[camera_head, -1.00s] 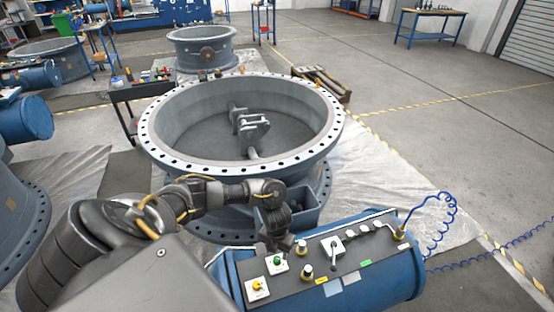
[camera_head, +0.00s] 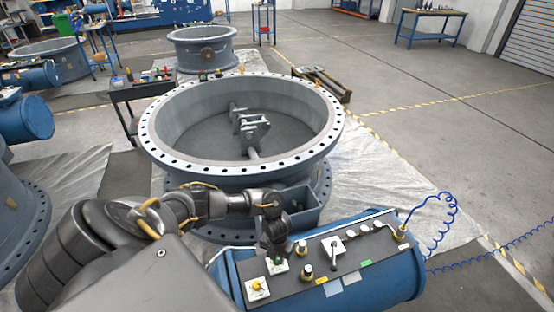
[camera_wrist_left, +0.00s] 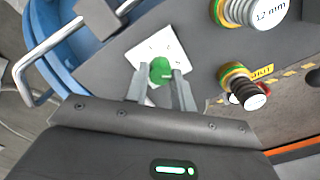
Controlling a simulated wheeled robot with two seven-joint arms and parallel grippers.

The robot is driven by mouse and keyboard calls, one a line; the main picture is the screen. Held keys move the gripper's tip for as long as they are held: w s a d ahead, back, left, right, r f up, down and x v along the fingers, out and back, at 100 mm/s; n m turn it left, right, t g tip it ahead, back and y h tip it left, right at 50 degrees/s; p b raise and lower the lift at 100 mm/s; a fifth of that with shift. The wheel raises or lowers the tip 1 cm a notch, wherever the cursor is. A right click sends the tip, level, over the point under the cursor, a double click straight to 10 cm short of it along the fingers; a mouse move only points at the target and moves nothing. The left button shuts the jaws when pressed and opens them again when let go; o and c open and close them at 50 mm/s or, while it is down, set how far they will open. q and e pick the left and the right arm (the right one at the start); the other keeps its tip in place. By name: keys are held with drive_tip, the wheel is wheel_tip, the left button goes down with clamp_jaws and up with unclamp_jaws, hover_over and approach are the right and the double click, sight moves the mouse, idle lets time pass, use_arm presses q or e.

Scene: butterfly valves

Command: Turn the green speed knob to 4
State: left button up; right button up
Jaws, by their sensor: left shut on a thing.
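The green speed knob (camera_wrist_left: 161,71) sits on a white square plate (camera_wrist_left: 150,45) on the dark control panel. In the left wrist view the two fingers of my left gripper (camera_wrist_left: 161,88) stand on either side of the knob and are shut on it. In the head view the green knob (camera_head: 279,261) shows just below my left gripper (camera_head: 275,252), near the panel's upper left. The marks on the plate are too small to read. My right gripper is not in view.
The panel (camera_head: 345,258) tops a blue drum-shaped housing (camera_head: 400,285). A metal handle rail (camera_wrist_left: 50,45) runs beside the plate. A large flanged valve ring (camera_head: 240,165) lies behind.

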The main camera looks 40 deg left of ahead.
use_arm(q)
drive_tip(key=shift+n, duration=0.3)
drive_tip(key=shift+r+n+p, duration=0.15)
drive_tip(key=shift+n+p, duration=0.65)
drive_tip(key=shift+n, duration=0.2)
drive_tip(key=n+p, duration=0.2)
drive_tip(key=n, duration=0.1)
drive_tip(key=shift+n, duration=0.3)
drive_tip(key=n+p, duration=0.2)
drive_tip(key=n, duration=0.3)
drive_tip(key=shift+p, duration=0.35)
drive_tip(key=shift+n, duration=0.4)
drive_tip(key=o, duration=1)
